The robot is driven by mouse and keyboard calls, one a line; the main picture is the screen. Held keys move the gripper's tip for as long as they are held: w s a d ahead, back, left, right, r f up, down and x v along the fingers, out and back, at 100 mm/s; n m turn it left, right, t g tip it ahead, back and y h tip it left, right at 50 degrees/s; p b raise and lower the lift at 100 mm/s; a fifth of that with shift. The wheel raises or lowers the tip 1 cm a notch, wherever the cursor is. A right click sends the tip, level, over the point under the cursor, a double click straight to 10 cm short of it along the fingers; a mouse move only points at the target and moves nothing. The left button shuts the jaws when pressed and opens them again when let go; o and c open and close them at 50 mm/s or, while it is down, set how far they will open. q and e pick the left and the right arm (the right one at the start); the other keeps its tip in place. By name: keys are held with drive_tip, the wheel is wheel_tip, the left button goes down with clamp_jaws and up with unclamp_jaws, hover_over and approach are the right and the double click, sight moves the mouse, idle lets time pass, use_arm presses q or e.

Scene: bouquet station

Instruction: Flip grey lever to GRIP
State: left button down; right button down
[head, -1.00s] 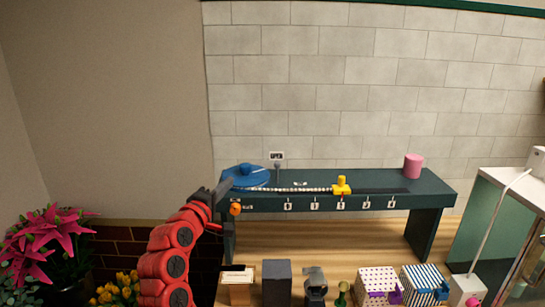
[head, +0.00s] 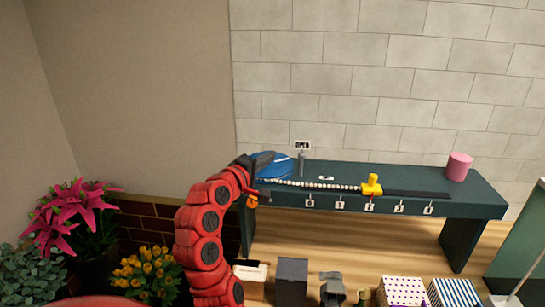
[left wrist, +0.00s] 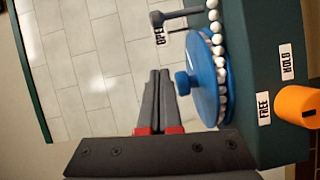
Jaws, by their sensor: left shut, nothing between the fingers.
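The grey lever (head: 301,162) stands up from the dark green bench, just right of the blue wheel (head: 280,165). In the left wrist view the lever (left wrist: 182,14) is at the top, its knobbed end beside a white label reading OPEN (left wrist: 161,36). A small white label (head: 327,178) lies right of the lever in the head view; its text is too small to read. My left gripper (head: 268,158) is shut and empty, over the left part of the blue wheel, left of the lever and apart from it. My right gripper is not in view.
A string of white beads (head: 320,184) runs from the wheel to a yellow slider (head: 371,185). An orange knob (left wrist: 298,105) sits by FREE and HOLD labels. A pink cylinder (head: 459,166) stands at the bench's right. Several boxes stand in front, including a dark one (head: 291,280).

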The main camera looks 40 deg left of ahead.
sight(301, 166)
use_arm(q)
drive_tip(key=w+p, duration=0.1)
drive_tip(key=w, duration=0.1)
drive_tip(key=w+p, duration=0.1)
drive_tip(key=w, duration=0.2)
drive_tip(key=w+p, duration=0.1)
drive_tip(key=w, duration=0.1)
drive_tip(key=shift+w+a+f, duration=0.1)
drive_tip(key=shift+w+a, duration=0.05)
drive_tip(key=shift+a, duration=0.25)
drive_tip(key=shift+w+d+p, duration=0.15)
drive_tip(key=shift+d+p, duration=0.2)
drive_tip(key=shift+s+d+f+p, duration=0.1)
drive_tip(key=shift+s+d+p, duration=0.15)
drive_tip(key=shift+d, duration=0.3)
drive_tip(key=shift+s+d+p, duration=0.1)
drive_tip(key=shift+d+p, duration=0.25)
drive_tip(key=shift+d, duration=0.15)
drive_tip(key=shift+s+d+f+p, duration=0.1)
drive_tip(key=shift+s+d+p, duration=0.15)
drive_tip(key=shift+d, duration=0.3)
drive_tip(key=shift+w, duration=0.1)
drive_tip(key=shift+f, duration=0.1)
